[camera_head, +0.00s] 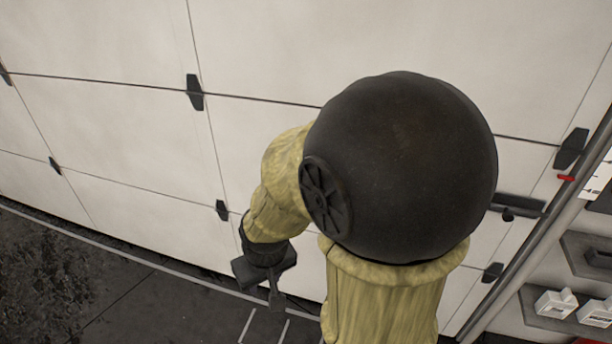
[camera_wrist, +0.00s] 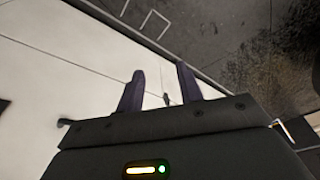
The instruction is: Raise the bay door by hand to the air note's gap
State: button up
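The bay door (camera_head: 110,130) is a wide white panelled door with dark hinges along its seams. Its lower edge runs close to the dark floor in the head view, and any gap there is hard to judge. The door also shows in the wrist view (camera_wrist: 50,80). My gripper (camera_head: 275,297) is low in front of the door, near its bottom edge. In the wrist view its two dark fingers (camera_wrist: 160,88) stand apart with nothing between them. A white paper (camera_head: 597,185) is at the right edge; I cannot tell whether it is the air note.
A dark latch or handle (camera_head: 518,206) sits at the door's right side, by a grey vertical track (camera_head: 540,235). Shelves (camera_head: 560,318) with small white boxes stand at far right. The dark floor (camera_head: 130,290) has white line markings and looks clear.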

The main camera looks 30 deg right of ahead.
jog(key=shift+w+a, duration=0.15)
jog(key=shift+w, duration=0.1)
jog(key=shift+s, duration=0.1)
